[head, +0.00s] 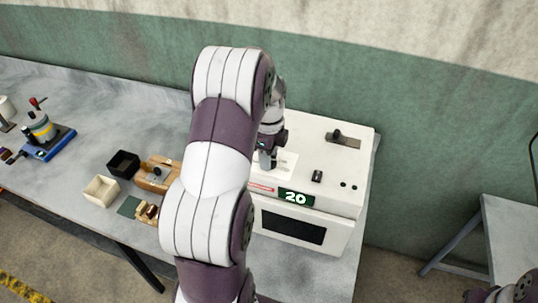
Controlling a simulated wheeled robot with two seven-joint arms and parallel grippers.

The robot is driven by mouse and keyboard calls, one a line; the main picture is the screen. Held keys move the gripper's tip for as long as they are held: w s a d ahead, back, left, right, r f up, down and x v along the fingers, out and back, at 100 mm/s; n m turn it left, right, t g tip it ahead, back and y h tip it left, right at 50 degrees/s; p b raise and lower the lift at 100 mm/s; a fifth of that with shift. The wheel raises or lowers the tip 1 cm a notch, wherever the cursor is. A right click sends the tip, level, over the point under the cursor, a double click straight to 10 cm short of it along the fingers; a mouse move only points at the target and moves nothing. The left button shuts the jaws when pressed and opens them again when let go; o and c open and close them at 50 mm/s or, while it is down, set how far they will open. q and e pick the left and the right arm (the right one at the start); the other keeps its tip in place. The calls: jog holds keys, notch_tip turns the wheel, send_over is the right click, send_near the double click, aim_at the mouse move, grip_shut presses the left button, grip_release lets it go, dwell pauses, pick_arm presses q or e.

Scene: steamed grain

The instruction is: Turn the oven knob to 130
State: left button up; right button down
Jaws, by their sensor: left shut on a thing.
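The white oven (350,190) stands on the grey bench, with a green display (296,198) on its front that reads 20. My left gripper (267,161) points down at the oven's top, over a pale square plate (288,163). It is shut on what appears to be the oven knob, which the fingers and my left arm mostly hide. The knob's angle cannot be read. Only a dark piece of my right arm shows at the bottom right corner; its gripper is not in view.
A black bar-shaped fitting (342,139) and a small black switch (317,176) are on the oven's top. Left of my arm are a black box (123,163), a cream box (101,190) and a wooden holder (158,172). A blue-based device (48,143) stands far left.

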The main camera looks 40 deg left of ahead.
pick_arm(q)
jog(key=shift+w+a+r+m, duration=0.1)
jog(key=shift+r+m, duration=0.05)
jog(key=shift+m, duration=0.4)
jog(key=shift+w+r+m, duration=0.1)
jog(key=shift+m, duration=0.45)
jog(key=o, duration=1.1)
jog(key=shift+c, duration=0.2)
jog(key=shift+s+f, duration=0.1)
